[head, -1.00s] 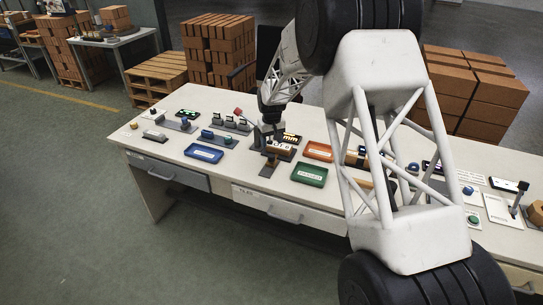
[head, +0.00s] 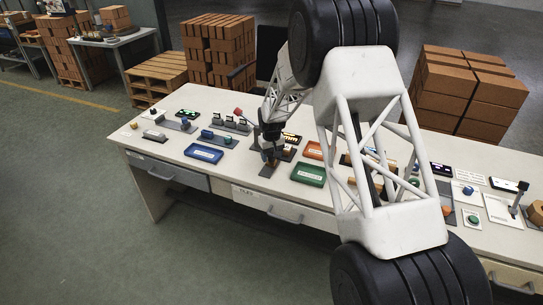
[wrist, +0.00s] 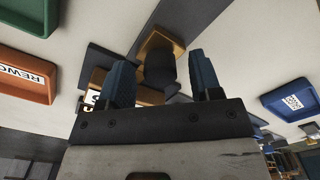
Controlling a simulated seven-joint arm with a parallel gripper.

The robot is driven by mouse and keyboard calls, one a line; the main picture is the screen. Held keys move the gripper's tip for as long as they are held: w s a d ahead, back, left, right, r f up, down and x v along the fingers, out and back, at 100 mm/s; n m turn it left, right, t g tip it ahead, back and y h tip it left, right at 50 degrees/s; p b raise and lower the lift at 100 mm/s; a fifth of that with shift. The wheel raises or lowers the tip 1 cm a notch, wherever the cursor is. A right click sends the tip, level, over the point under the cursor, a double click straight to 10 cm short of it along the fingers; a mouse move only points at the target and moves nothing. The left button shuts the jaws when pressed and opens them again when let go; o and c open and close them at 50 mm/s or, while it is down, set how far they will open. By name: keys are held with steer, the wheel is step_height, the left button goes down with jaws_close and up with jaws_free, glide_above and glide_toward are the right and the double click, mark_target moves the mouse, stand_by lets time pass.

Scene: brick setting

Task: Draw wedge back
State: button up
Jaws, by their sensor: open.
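A brown piece that looks like the wedge (wrist: 155,40) lies on a dark strip (wrist: 112,62) in the wrist view, just past my fingertips. A dark upright block or knob (wrist: 160,70) stands against it, between my fingers in the picture. My gripper (wrist: 160,63) is open, with one blue-grey finger on each side of the knob and gaps showing on both sides. In the head view my gripper (head: 270,156) is low over the fixture at the middle of the table and hides most of the brown piece. I cannot tell whether the fingers touch anything.
A green tray (head: 308,183) and an orange tray (head: 312,155) stand right of the fixture, a blue tray (head: 204,161) to its left. A tan block (wrist: 98,78) lies close beside one finger. Bare tabletop (head: 235,173) shows in front.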

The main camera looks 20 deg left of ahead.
jaws_close()
stand_by(0.3)
steer(key=shift+s, duration=2.65)
jaws_free()
steer(key=shift+r, duration=0.1)
